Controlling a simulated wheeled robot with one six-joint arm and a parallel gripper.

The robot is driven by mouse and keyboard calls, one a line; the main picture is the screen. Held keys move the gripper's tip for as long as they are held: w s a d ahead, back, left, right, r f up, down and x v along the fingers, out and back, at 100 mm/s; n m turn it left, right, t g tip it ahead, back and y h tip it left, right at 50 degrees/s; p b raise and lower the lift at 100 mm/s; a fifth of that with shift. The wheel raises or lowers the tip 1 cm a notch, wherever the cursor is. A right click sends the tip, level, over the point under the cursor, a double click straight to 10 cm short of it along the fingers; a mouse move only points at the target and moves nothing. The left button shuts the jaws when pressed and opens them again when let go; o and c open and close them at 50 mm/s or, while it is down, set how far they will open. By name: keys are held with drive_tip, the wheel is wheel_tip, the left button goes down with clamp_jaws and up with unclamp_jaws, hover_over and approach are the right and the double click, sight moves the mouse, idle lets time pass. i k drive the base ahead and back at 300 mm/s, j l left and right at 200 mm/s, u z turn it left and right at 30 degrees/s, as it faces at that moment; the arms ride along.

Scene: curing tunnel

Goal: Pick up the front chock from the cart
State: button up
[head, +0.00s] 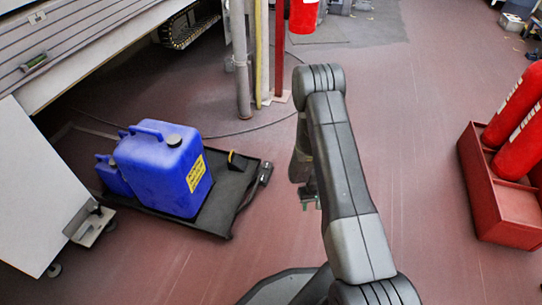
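A low black cart (229,211) stands on the floor at the left in the head view. A small dark wedge with a yellow edge (237,160), which looks like a chock, sits on its back right part, beside the large blue canister. I cannot tell whether it is the front chock, and no second chock is clear. My gripper (309,205) hangs pointing down to the right of the cart, apart from it and from the wedge. It is partly hidden by my arm, and its fingers are too small to judge.
A large blue canister (165,172) and a smaller blue one (112,177) stand on the cart. Grey and yellow posts (242,70) rise behind it. A red crate (495,195) with red cylinders stands at the right.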

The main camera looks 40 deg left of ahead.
sight(236, 163)
drive_tip(key=i+l+u, duration=0.1)
drive_tip(key=i+u, duration=0.3)
drive_tip(key=i+l+u, duration=0.25)
drive_tip(key=i+u, duration=0.15)
drive_tip(key=i, duration=0.2)
drive_tip(key=i+j+u, duration=0.2)
drive_tip(key=i+u, duration=0.25)
drive_tip(key=i+j+u, duration=0.15)
drive_tip(key=i+u, duration=0.15)
drive_tip(key=u, duration=0.15)
drive_tip(key=i+u, duration=0.45)
drive_tip(key=i, duration=0.1)
